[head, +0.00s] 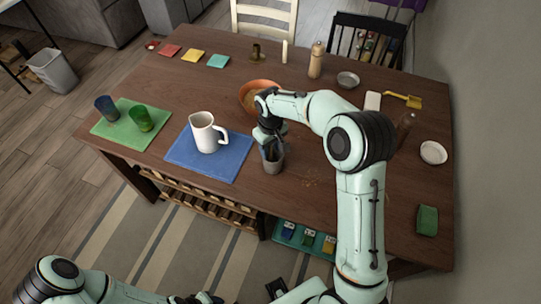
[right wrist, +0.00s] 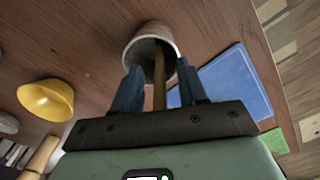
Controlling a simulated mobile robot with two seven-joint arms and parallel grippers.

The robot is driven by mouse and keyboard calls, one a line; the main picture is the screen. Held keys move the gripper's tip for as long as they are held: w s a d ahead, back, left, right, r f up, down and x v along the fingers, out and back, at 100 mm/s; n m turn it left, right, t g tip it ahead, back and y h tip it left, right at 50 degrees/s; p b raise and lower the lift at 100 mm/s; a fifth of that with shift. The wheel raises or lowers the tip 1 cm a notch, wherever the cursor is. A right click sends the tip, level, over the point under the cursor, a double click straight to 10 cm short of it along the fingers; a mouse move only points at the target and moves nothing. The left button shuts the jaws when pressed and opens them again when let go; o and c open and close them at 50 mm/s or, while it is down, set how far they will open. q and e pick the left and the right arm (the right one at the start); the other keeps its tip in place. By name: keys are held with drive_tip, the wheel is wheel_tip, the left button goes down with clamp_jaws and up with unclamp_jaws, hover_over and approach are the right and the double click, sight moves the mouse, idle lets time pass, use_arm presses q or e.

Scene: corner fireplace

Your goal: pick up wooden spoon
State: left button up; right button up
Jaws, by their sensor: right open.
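The wooden spoon shows in the right wrist view as a brown handle (right wrist: 160,78) standing out of a pale pot (right wrist: 148,42); its other end is hidden inside the pot. The pot (head: 272,163) stands near the table's front edge in the head view. My right gripper (head: 270,140) is just above the pot. In the right wrist view its two blue-grey fingers (right wrist: 158,75) are open, one on each side of the handle, with gaps visible. Part of my left gripper (head: 200,298) shows at the bottom edge of the head view, too cut off to read.
A white pitcher (head: 205,133) stands on a blue mat (head: 185,155) left of the pot. An orange bowl (head: 248,88) is behind my right gripper. A green mat (head: 108,128) with two cups is at the left. A green block (head: 427,220) lies at the right.

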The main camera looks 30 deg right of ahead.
clamp_jaws()
drive_tip(key=shift+r, duration=0.1)
use_arm(q)
drive_tip(key=w+r+p, duration=0.2)
drive_tip(key=r, duration=0.1)
drive_tip(key=shift+w+r+p, duration=0.2)
drive_tip(key=shift+w+p, duration=0.1)
drive_tip(key=shift+p, duration=0.05)
use_arm(e)
wheel_tip(320, 180, up, 20)
